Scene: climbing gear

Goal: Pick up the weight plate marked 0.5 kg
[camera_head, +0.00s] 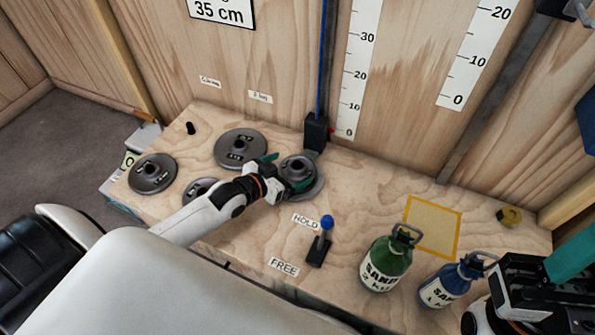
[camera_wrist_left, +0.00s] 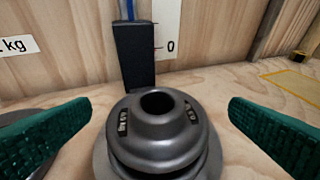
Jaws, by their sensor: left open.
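A small dark grey weight plate with a raised hub (camera_wrist_left: 160,125) stands between the green fingers of my left gripper (camera_head: 284,172). The gripper is open, with one finger on each side and gaps to the hub. Wider grey metal shows below this plate, so it seems stacked on a larger disc (camera_head: 318,188). Its markings are too small to read surely. Other grey plates lie at the left (camera_head: 152,173), at the back (camera_head: 240,143) and partly behind my left arm (camera_head: 196,190). My right gripper (camera_head: 572,258) is only partly in view at the lower right.
A black block with a blue cord (camera_head: 316,132) stands just behind the plate. A blue-knobbed lever (camera_head: 321,245), a green sand bottle (camera_head: 386,262) and a blue one (camera_head: 446,283) stand to the right. A yellow-outlined square (camera_head: 433,226) is empty.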

